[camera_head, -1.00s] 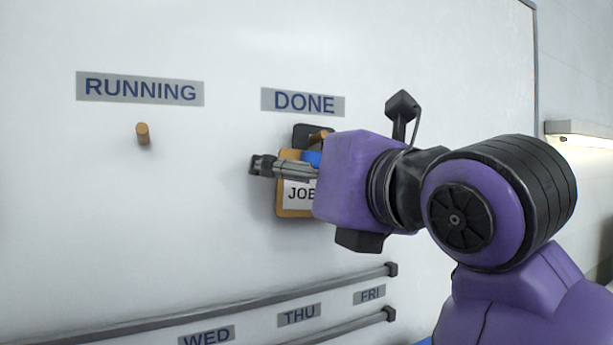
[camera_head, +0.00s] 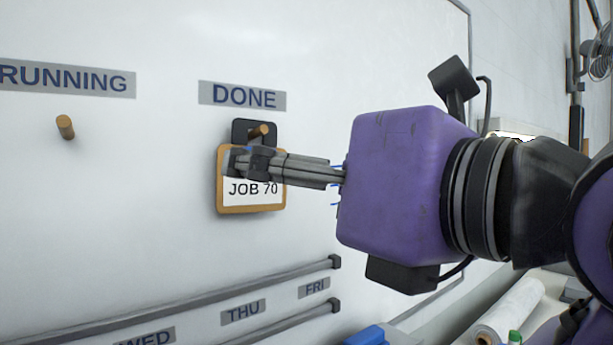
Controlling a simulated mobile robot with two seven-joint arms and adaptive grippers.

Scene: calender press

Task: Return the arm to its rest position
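The job tag (camera_head: 222,200), a white "JOB 70" card in an orange-brown frame, hangs against the white board below the DONE label (camera_head: 243,95). The wooden peg (camera_head: 260,131) under that label shows at the tag's dark upper part (camera_head: 240,128). My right gripper (camera_head: 250,162) reaches in from the right, its fingers in front of the tag and hiding part of it. The fingers overlap from the side, so their opening and any contact with the tag cannot be told. My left gripper is not in view.
The RUNNING label (camera_head: 68,78) has a bare peg (camera_head: 65,127) below it. Dark rails (camera_head: 190,302) with weekday labels cross the lower board. At the lower right lie a white roll (camera_head: 510,308) and a blue object (camera_head: 368,336).

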